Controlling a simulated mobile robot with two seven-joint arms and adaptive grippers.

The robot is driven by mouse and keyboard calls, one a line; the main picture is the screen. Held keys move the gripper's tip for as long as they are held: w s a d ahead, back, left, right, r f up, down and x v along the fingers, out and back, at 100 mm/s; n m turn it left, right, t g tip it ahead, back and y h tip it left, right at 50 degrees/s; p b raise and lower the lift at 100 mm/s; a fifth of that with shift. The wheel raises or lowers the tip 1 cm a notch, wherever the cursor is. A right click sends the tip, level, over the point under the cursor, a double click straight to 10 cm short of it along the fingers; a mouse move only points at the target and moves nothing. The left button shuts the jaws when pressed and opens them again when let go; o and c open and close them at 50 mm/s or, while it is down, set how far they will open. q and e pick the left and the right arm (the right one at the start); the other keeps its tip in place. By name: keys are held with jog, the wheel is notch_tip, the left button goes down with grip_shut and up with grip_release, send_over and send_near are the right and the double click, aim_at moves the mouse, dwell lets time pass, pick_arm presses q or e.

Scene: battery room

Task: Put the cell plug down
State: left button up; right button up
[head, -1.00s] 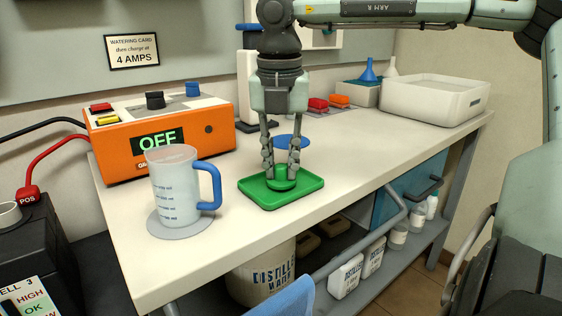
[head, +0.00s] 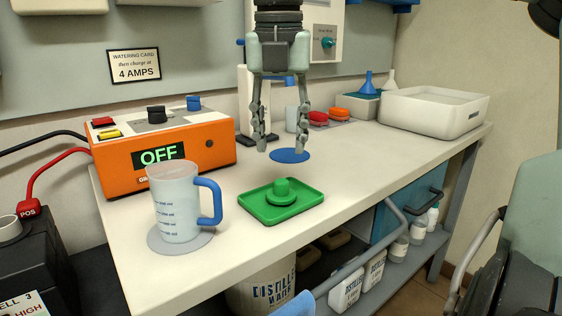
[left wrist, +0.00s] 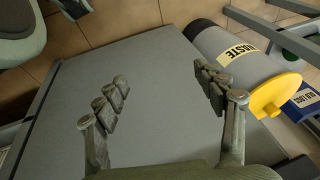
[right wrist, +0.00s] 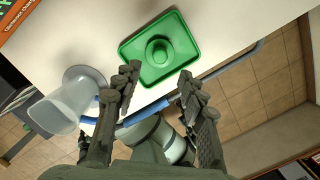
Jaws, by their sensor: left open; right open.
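The green cell plug (head: 281,193) rests upright on the green tray (head: 257,210) on the bench, with its knob up. In the right wrist view the plug (right wrist: 159,53) sits inside the rim of the tray (right wrist: 140,77). My right gripper (head: 281,146) is open and empty, raised above the tray and apart from the plug. It also shows in the right wrist view (right wrist: 158,92) with the fingers wide apart. My left gripper (left wrist: 164,95) is open and empty in the left wrist view, over a grey surface, away from the bench top.
A measuring jug (head: 176,205) with a blue handle stands left of the tray. The orange charger (head: 165,152) reading OFF is behind it. A blue disc (head: 289,156) lies behind the tray. A white basin (head: 432,112) stands at the far right. The bench between is clear.

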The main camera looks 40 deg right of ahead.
jog(key=r, duration=0.4)
jog(key=shift+s+a, duration=0.2)
dwell(0.4)
